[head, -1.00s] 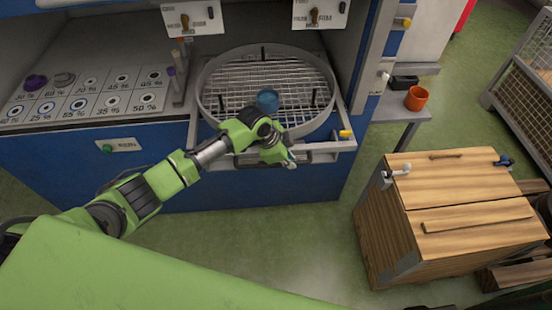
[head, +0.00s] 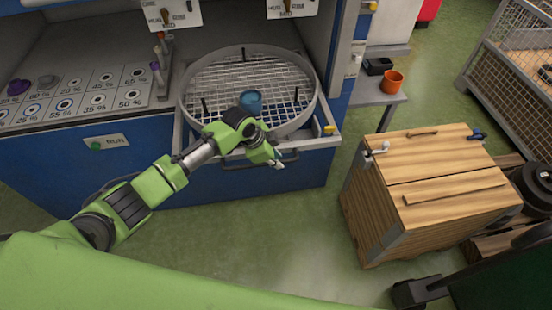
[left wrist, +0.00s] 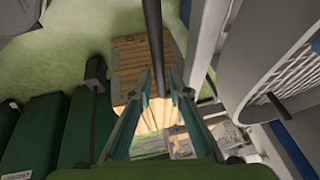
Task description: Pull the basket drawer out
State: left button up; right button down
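The basket drawer has a blue front (head: 235,178) with a dark bar handle (head: 232,163). A round grey mesh basket (head: 312,105) sits in its frame and holds a small blue cup (head: 251,101). The drawer stands out from the blue cabinet. My left gripper (head: 272,160) is at the right part of the handle. In the left wrist view, the dark bar (left wrist: 155,35) runs between the two fingers (left wrist: 160,88), which stand apart with some gap. Whether they touch the bar is hard to tell. My right gripper is not clearly visible.
A wooden box (head: 445,170) stands on the green floor to the right. An orange cup (head: 393,81) is on a grey side shelf (head: 378,97). A mesh cage (head: 520,95) is at far right. Floor in front of the drawer (head: 250,230) is clear.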

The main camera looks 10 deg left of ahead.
pick_arm(q)
jog(key=shift+o, duration=0.3)
pick_arm(e)
jog(key=shift+d, duration=0.2)
pick_arm(q)
jog(key=shift+r, duration=0.1)
jog(key=v, duration=1.1)
jog(key=shift+r, duration=0.4)
pick_arm(e)
jog(key=shift+s+d, duration=0.2)
pick_arm(q)
jog(key=shift+s+a, duration=0.15)
